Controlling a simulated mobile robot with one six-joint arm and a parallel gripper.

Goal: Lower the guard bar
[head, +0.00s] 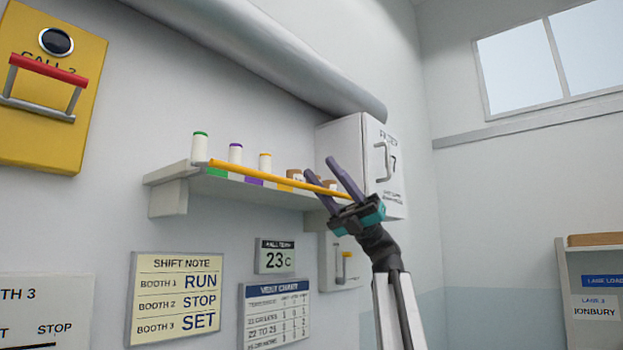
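A yellow-orange guard bar (262,177) runs along the front of a pale wall shelf, slanting down to the right.
The shelf (168,175) holds several spools and small brown items. A white cabinet (345,150) with a handle stands right behind my gripper. A yellow call panel (30,140) with a red bar is at upper left. Signs hang below.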

